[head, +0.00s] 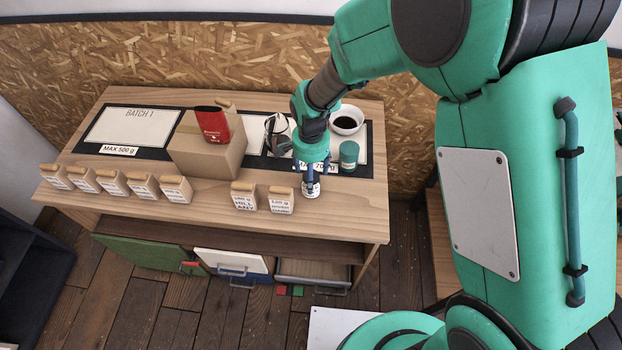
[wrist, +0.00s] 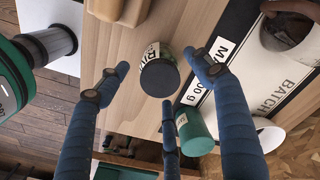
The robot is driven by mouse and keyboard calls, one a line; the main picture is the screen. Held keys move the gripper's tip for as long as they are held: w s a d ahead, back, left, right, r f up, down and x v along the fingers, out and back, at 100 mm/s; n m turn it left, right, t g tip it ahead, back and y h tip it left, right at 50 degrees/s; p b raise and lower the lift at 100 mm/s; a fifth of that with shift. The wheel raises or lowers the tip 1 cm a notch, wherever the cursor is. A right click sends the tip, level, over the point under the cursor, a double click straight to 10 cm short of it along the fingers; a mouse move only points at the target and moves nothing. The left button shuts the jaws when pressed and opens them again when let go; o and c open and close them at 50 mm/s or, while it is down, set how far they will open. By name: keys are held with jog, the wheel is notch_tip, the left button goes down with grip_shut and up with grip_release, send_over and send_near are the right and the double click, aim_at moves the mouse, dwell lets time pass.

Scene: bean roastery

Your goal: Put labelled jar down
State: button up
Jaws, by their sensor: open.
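The labelled jar (head: 311,190) is small, with a dark lid and a pale label with dark lettering. It appears to stand on the wooden counter (head: 355,204) near its front edge. In the wrist view the jar (wrist: 158,78) shows lid towards me, between my spread blue fingers. My gripper (head: 311,181) is open directly above and around the jar. In the wrist view the gripper (wrist: 158,85) has gaps visible between its fingers and the jar. In the head view my gripper hides the upper part of the jar.
A green jar (head: 348,155) stands close behind to the right, near a white bowl (head: 347,120) with dark contents. A cardboard box (head: 196,155) bears a red bag (head: 212,124). Counter right of my gripper is bare.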

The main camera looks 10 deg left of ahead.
notch_tip(320, 180, up, 7)
jog(key=shift+f+p, duration=0.1)
jog(key=shift+p, duration=0.35)
dwell(0.5)
jog(key=shift+d+r, duration=0.2)
jog(key=shift+r, duration=0.25)
jog(key=s+d+r+n+t, duration=0.1)
jog(key=s+d+r, duration=0.2)
jog(key=d+r, duration=0.5)
jog(key=s+d+r+n+t, duration=0.1)
jog(key=s+d+r+t, duration=0.15)
jog(key=d+r, duration=0.6)
jog(key=s+d+r+n+t, duration=0.1)
jog(key=s+d+r, duration=0.4)
jog(key=s, duration=0.3)
jog(key=s+d+r+n+t, duration=0.1)
jog(key=s+d+r+n, duration=0.1)
jog(key=s+d+r, duration=0.3)
jog(key=s+r, duration=0.1)
jog(key=s, duration=0.2)
jog(key=shift+s+r, duration=0.15)
jog(key=shift+r, duration=0.15)
